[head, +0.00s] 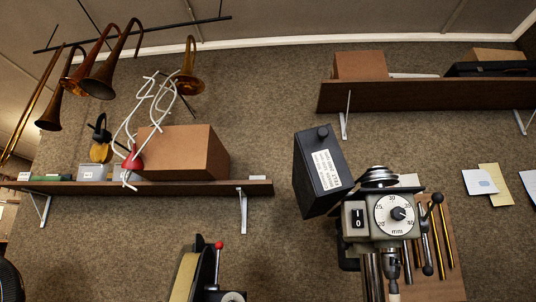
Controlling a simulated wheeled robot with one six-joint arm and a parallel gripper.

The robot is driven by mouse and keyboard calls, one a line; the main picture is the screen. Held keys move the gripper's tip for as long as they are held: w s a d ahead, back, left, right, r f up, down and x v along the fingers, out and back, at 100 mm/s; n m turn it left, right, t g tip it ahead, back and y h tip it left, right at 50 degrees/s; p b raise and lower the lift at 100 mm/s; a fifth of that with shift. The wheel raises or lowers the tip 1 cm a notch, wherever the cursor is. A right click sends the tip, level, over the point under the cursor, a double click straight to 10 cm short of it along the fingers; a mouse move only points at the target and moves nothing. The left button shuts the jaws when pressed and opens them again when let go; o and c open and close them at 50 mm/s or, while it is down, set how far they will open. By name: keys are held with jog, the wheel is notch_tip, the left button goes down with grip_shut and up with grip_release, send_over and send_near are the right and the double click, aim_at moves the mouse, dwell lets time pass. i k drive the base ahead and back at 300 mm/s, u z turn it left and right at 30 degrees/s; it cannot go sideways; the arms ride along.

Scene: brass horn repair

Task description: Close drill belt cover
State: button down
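The drill belt cover (320,172) is a dark box-shaped lid with a knob on top and a white printed label on its face. It stands open, tilted to the left of the drill head, and the silver stepped pulley (379,178) beside it is exposed. The drill press (380,222) has a grey head with a round dial marked in mm and a black switch plate. A lever with black ball ends is at its right side. The lower part of the drill is cut off by the frame edge. My gripper is not in view.
A long shelf (250,187) at left holds a cardboard box (183,152) and small bins. A higher shelf (430,95) is at right. Brass horns (105,72) hang at upper left. A machine with a red-knobbed lever (218,247) stands below. Wall left of the cover is clear.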

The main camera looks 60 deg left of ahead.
aim_at(322, 176)
jog(key=u, duration=0.9)
jog(key=i, duration=0.8)
jog(key=u, duration=0.9)
